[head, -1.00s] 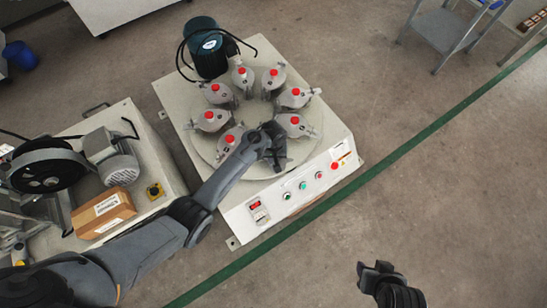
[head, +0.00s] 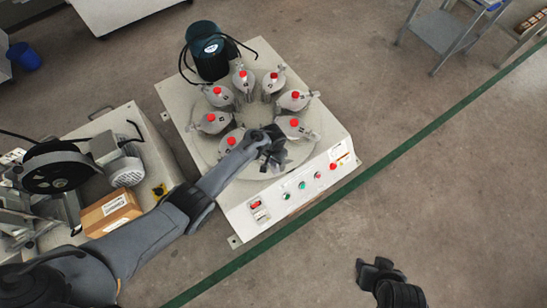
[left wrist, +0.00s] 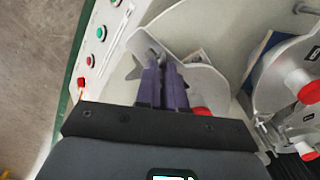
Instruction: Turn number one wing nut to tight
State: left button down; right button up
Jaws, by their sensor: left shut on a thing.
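A round table (head: 215,145) on the tester carries a ring of grey metal jars with red knobs. My left gripper (head: 272,158) is at the ring's front and largely covers the jar there. In the left wrist view its two purple-grey fingers (left wrist: 163,82) are close together, shut on a grey metal wing nut (left wrist: 142,50) at that jar's outer end. One wing of it shows beyond the fingertips; the part between them is hidden. I cannot read a number on this jar. My right gripper (head: 376,268) hangs over bare floor, away from the tester; its jaw opening is unclear.
The tester's front panel (head: 300,190) has coloured buttons and lies close to my left gripper. Neighbouring jars (head: 294,126) stand close by. A dark green motor (head: 207,50) is at the back. A machine with a cardboard box (head: 110,212) stands left.

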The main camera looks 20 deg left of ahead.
pick_arm(q)
jog(key=m, duration=0.4)
jog(key=shift+m+p, duration=0.3)
jog(key=shift+p, duration=0.05)
jog(key=shift+m, duration=1.8)
jog(key=c, duration=1.2)
grip_release()
jog(key=shift+c, duration=0.2)
jog(key=shift+r, duration=0.1)
